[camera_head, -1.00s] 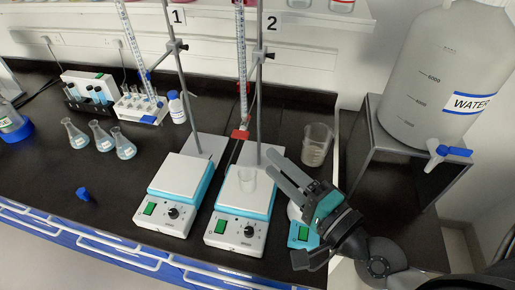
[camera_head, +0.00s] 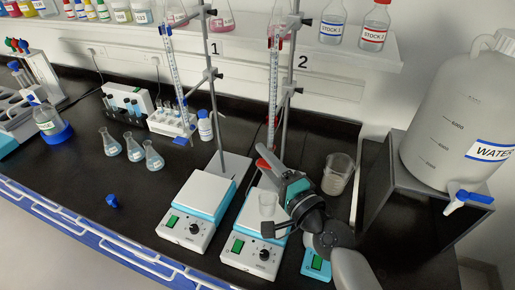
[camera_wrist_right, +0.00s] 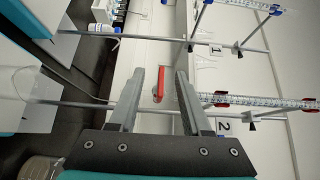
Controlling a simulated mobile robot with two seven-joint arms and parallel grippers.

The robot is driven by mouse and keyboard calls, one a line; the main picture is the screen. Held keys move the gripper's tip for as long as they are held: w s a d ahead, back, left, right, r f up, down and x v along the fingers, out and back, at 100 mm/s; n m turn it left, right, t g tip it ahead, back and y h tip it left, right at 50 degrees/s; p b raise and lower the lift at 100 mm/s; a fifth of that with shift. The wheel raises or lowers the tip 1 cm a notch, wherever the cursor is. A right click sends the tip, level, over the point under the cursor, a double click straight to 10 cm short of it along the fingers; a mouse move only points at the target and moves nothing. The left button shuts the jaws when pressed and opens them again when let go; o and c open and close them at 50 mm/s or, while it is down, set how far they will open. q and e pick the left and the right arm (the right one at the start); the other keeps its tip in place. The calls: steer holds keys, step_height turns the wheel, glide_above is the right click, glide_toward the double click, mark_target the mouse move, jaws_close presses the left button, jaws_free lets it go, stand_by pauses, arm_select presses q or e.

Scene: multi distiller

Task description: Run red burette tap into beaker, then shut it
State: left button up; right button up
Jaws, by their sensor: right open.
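The red burette (camera_head: 275,75) stands clamped upright at stand 2. Its red tap (camera_head: 264,164) is partly hidden by my right gripper (camera_head: 264,157) in the head view. In the right wrist view the red tap handle (camera_wrist_right: 161,83) shows between the fingers of my right gripper (camera_wrist_right: 171,71), near their tips. The fingers are open; I cannot tell whether they touch the handle. A small clear beaker (camera_head: 267,204) stands on the right hotplate (camera_head: 247,240); it also shows in the right wrist view (camera_wrist_right: 38,85). I cannot tell its liquid level. My left gripper is out of view.
A larger beaker (camera_head: 337,174) stands right of my gripper. A water carboy (camera_head: 450,110) is on a dark stand at right. Several flasks (camera_head: 133,147) stand at left; the front left bench is mostly clear.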

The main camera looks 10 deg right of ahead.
mark_target(264, 161)
steer(key=shift+x, duration=1.55)
jaws_close()
